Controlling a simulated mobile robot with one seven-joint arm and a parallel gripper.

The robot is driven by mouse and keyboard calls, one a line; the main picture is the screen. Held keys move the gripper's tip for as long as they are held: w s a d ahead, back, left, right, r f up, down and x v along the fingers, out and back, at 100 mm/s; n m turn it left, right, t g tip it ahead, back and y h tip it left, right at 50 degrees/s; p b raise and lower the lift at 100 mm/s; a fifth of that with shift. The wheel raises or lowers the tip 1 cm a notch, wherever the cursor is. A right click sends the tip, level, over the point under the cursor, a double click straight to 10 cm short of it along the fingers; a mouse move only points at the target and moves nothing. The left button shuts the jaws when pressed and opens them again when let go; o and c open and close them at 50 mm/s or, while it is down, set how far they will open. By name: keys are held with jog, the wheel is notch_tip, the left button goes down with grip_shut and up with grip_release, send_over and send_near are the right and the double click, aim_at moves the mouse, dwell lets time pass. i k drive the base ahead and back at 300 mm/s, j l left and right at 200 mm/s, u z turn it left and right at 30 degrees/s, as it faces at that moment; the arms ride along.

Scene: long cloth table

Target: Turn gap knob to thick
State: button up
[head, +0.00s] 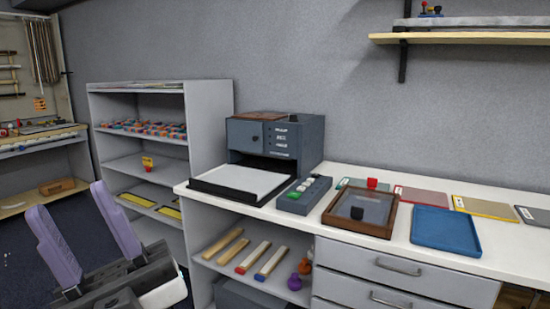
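A blue-grey machine (312,140) stands on the white table (340,178) against the wall. Its front has a panel with a small dark round part (256,139), perhaps a knob, and light markings (281,138) beside it. The markings are too small to read, so I cannot tell which part is the gap knob or where it points. A black tray with a white sheet (242,178) sticks out below. My gripper (70,200), with two purple fingers, is at the lower left, open and empty, well away from the machine.
Shelves (210,120) stand left of the machine. A wall shelf (460,38) hangs upper right.

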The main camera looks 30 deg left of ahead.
aim_at(292, 118)
jog(key=i+j, duration=0.15)
jog(key=j, duration=0.25)
jog(key=i+j+z, duration=0.15)
jog(key=j, duration=0.2)
jog(key=i+j, duration=0.15)
jog(key=j, duration=0.25)
jog(key=i+j+z, duration=0.1)
jog(key=j, duration=0.3)
jog(key=i+j+z, duration=0.1)
jog(key=j, duration=0.3)
jog(key=i+j, duration=0.2)
jog(key=j, duration=0.2)
